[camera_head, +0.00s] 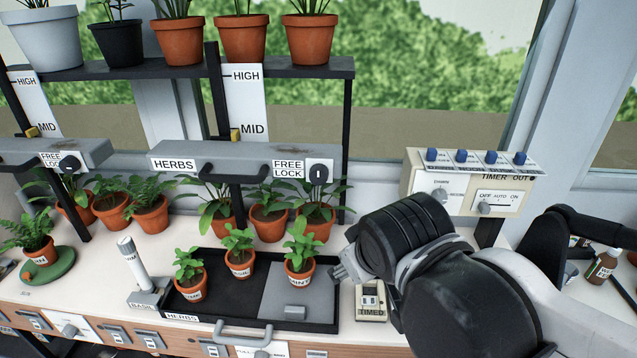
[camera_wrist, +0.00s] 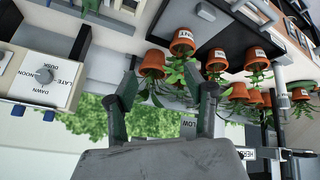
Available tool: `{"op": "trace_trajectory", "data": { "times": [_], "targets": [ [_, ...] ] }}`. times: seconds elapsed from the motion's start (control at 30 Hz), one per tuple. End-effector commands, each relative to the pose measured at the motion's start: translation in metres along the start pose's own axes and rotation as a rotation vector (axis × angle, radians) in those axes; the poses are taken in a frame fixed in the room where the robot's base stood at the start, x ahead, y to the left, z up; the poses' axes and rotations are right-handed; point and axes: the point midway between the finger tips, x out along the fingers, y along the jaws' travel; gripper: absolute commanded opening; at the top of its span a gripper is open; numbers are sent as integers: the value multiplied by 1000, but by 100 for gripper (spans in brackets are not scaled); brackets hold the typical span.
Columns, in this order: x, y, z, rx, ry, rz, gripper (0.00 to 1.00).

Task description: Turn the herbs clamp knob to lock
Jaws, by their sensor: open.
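The herbs clamp knob (camera_head: 318,172) is a round black knob with a white, roughly vertical mark. It sits at the right end of the grey herbs clamp bar (camera_head: 235,161), beside a plate reading FREE above LOCK. Which label its mark selects, I cannot tell. My gripper (camera_head: 343,271) is below and slightly right of the knob in the head view, apart from it, near the right side of the herbs tray. The wrist view shows my gripper (camera_wrist: 163,100) with its two dark fingers spread and nothing held between them. That view is upside down.
Small potted plants stand on the black herbs tray (camera_head: 252,318), with more pots behind, under the bar. A timer box (camera_head: 470,183) stands to the right. A similar clamp bar (camera_head: 85,152) is at left. Large pots line the shelf (camera_head: 150,71) above.

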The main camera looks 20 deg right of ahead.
Motion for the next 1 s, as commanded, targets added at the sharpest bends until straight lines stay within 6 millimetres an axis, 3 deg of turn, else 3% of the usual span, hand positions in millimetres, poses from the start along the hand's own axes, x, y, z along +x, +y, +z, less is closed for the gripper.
{"op": "trace_trajectory", "data": {
  "times": [0.03, 0.2, 0.47, 0.63, 0.8, 1.0],
  "targets": [
    [14, 0, 3, -113, -9, 42, 48],
    [49, 12, 6, -559, -52, 243, 48],
    [68, 17, -12, -1188, -138, 602, 48],
    [58, 6, -31, -1537, -217, 886, 48],
    [31, -18, -48, -1804, -324, 1208, 48],
    [-5, -47, -54, -1953, -449, 1513, 48]
  ]
}}
